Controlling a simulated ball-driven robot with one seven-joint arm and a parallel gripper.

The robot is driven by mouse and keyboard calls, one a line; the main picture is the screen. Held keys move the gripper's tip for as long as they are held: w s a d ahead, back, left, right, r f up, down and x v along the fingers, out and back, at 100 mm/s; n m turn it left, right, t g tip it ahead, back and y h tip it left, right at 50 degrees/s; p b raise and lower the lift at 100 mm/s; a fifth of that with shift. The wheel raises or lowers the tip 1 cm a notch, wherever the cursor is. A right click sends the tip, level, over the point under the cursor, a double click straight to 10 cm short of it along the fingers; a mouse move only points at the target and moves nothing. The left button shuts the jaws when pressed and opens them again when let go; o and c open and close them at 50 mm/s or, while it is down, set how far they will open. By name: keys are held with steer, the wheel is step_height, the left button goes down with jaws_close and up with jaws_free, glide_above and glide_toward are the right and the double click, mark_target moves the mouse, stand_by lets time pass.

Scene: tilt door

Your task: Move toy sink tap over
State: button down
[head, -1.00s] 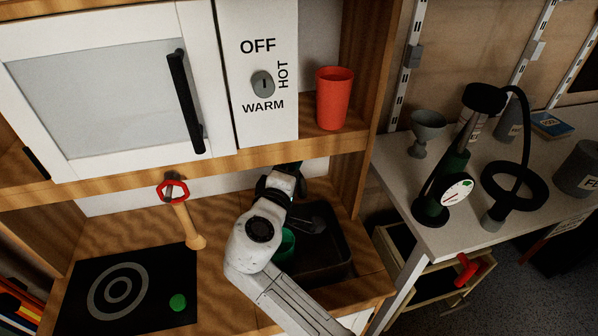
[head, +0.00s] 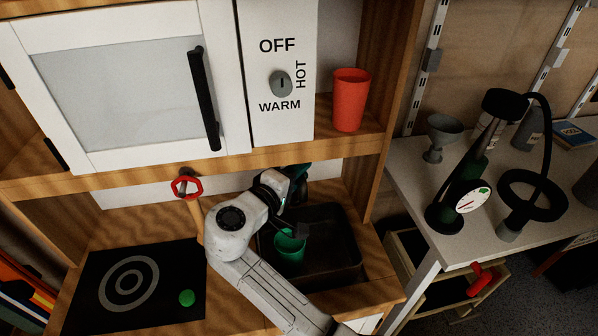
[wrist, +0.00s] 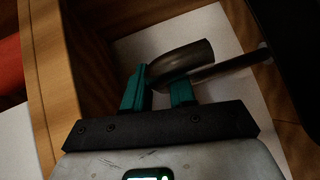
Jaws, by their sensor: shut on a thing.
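The toy sink tap shows in the wrist view as a dark, metallic curved spout (wrist: 187,58), with a thinner dark rod running right from it. My gripper (wrist: 158,90) has teal fingers on either side of the spout and is shut on it. In the head view my gripper (head: 297,178) is at the back of the dark sink basin (head: 337,257), under the wooden shelf. My wrist and arm hide much of the tap there. A green cup (head: 289,250) stands in the basin, just right of my arm.
A red cup (head: 350,100) stands on the shelf (head: 300,148) above. A wooden-handled thing with a red ring (head: 187,188) is left of my arm. A black hob (head: 130,285) with a green disc lies further left. The cabinet door's black handle (head: 204,98) sticks out above.

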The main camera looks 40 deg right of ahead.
steer(key=c, duration=1)
jaws_free()
steer(key=shift+a, duration=0.1)
steer(key=p+v, duration=0.1)
steer(key=v, duration=0.9)
steer(key=shift+a, duration=0.35)
